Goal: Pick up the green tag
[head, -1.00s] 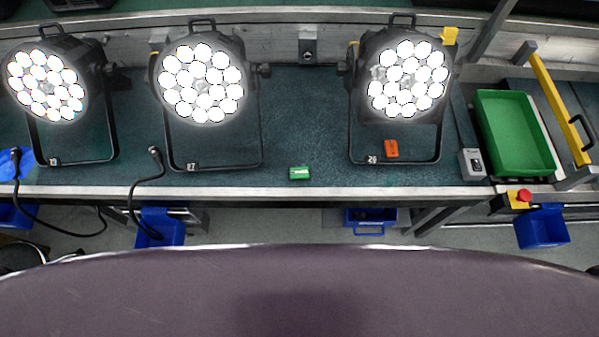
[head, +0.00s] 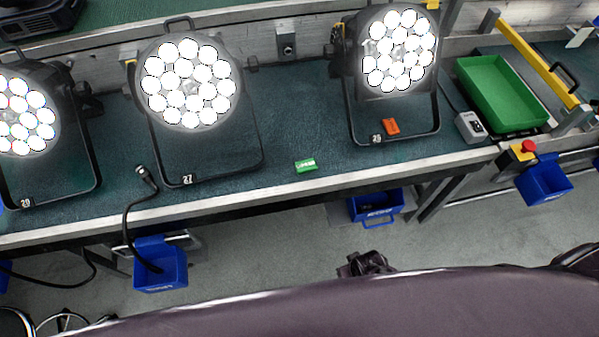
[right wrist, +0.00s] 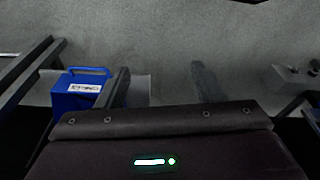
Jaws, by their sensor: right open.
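The green tag (head: 306,165) is a small flat block with pale marking. It lies on the dark green bench top near its front edge, between the middle and right lamps. A dark gripper, which I take for my right one (head: 362,262), shows at the edge of my body, below the bench front and apart from the tag. Its fingers are small and partly hidden. The right wrist view shows no tag. My left gripper is out of view.
Lit lamps on stands include a middle one (head: 189,82) and a right one (head: 400,50). An orange block (head: 390,127) lies under the right lamp. A green tray (head: 503,92) sits at the right. A blue bin (head: 376,206), also in the right wrist view (right wrist: 82,91), hangs below the bench.

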